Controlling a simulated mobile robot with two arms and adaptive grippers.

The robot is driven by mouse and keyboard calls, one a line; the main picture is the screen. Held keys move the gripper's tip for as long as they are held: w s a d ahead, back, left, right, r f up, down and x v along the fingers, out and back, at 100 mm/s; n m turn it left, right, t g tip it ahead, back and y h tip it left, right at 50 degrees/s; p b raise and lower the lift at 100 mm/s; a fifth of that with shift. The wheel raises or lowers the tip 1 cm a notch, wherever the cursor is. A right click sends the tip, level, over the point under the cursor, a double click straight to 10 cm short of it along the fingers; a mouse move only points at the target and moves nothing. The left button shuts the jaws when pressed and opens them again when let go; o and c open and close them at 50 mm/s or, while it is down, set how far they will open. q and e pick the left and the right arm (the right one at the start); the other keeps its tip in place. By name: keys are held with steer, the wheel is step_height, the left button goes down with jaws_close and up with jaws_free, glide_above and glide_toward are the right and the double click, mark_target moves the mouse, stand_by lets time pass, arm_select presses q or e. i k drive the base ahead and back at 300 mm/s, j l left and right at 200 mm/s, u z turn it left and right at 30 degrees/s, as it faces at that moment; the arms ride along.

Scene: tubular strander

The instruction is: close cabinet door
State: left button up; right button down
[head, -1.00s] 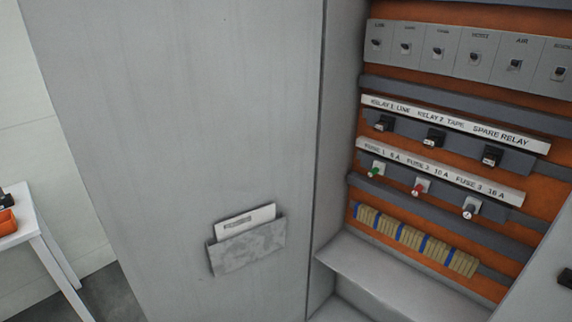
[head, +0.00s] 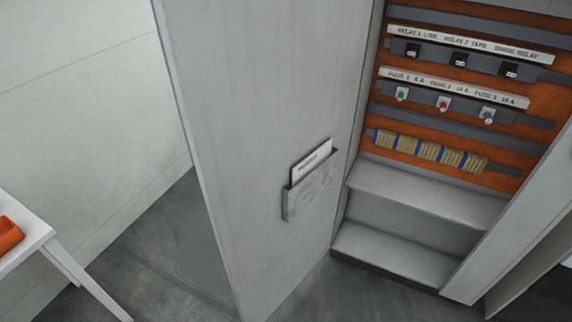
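The cabinet door (head: 255,130) is a tall grey panel in the middle of the head view. It stands open, hinged at the left side of the cabinet, and its inner face shows. A document pocket (head: 311,187) with a paper in it is fixed to that face. The open cabinet (head: 425,190) is at the right, with an orange back panel (head: 420,102) carrying relays, fuses and a terminal strip. Its lower step and floor edge show. The door's outer face and any handle on it are hidden. Neither of my grippers is in view.
A white table (head: 32,240) with an orange bin (head: 9,234) stands at the lower left. Grey floor (head: 170,260) lies open between the table and the door. A pale wall (head: 85,85) is behind. Another grey panel edge (head: 530,265) stands at the lower right.

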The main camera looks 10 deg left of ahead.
mark_target(260, 86)
steer(key=j+z, duration=0.25)
steer(key=j, duration=0.25)
steer(key=j+z, duration=0.25)
steer(key=j, duration=0.3)
steer(key=j+z, duration=0.25)
steer(key=j, duration=0.25)
steer(key=k+j+z, duration=0.25)
steer(key=j, duration=0.25)
steer(key=i+j+z, duration=0.1)
steer(key=j, duration=0.25)
steer(key=i+j+z, duration=0.1)
steer(key=j, duration=0.25)
steer(key=i+j+z, duration=0.1)
steer(key=j, duration=0.25)
steer(key=i+j+z, duration=0.1)
steer(key=j, duration=0.25)
steer(key=i, duration=0.05)
